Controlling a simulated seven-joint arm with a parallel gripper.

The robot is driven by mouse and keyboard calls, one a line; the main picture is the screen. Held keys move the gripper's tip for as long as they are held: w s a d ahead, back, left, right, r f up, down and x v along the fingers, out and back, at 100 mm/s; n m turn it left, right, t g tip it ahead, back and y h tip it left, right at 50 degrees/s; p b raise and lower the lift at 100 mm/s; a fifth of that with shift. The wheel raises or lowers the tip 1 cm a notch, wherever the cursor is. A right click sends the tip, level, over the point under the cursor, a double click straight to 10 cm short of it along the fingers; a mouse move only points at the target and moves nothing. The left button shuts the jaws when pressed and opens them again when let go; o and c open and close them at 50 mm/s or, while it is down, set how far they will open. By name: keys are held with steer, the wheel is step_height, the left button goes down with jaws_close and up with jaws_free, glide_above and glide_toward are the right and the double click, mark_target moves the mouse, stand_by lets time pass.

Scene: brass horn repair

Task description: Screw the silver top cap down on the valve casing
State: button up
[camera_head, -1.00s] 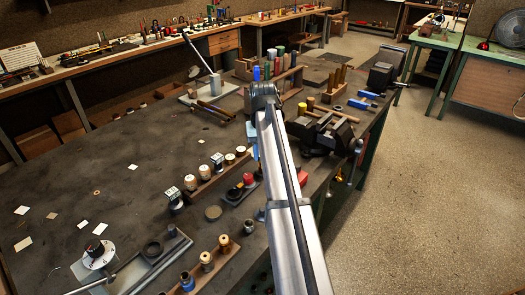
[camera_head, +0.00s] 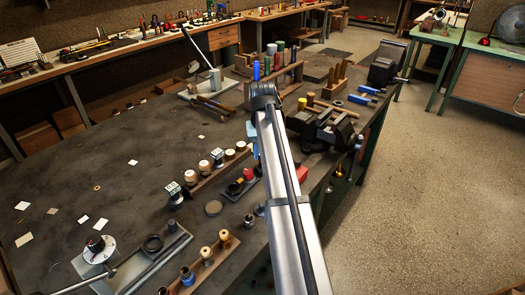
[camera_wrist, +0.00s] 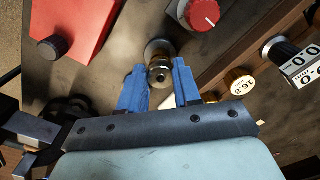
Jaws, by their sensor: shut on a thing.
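My gripper (camera_wrist: 160,78) shows in the wrist view, with a blue finger on each side of a small round silver piece that looks like the top cap (camera_wrist: 159,70). The fingers are shut on it. A wider round metal rim (camera_wrist: 158,47) shows just beyond the cap and may be the valve casing. The cap appears in line with this rim, but I cannot tell whether they touch or how the threads sit.
In the wrist view a red box (camera_wrist: 75,28) lies at the left, and a red-topped knob (camera_wrist: 202,14) and a wooden rack (camera_wrist: 238,55) at the right. In the head view a dark vise (camera_head: 328,130) stands right of my arm. The bench's left part is mostly clear.

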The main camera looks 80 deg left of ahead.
steer(key=shift+c, duration=1.1)
steer(key=m, duration=0.3)
steer(key=shift+m, duration=0.4)
jaws_close()
steer(key=shift+m, duration=0.4)
steer(key=m, duration=0.3)
steer(key=shift+s, duration=0.1)
steer(key=shift+m, duration=0.3)
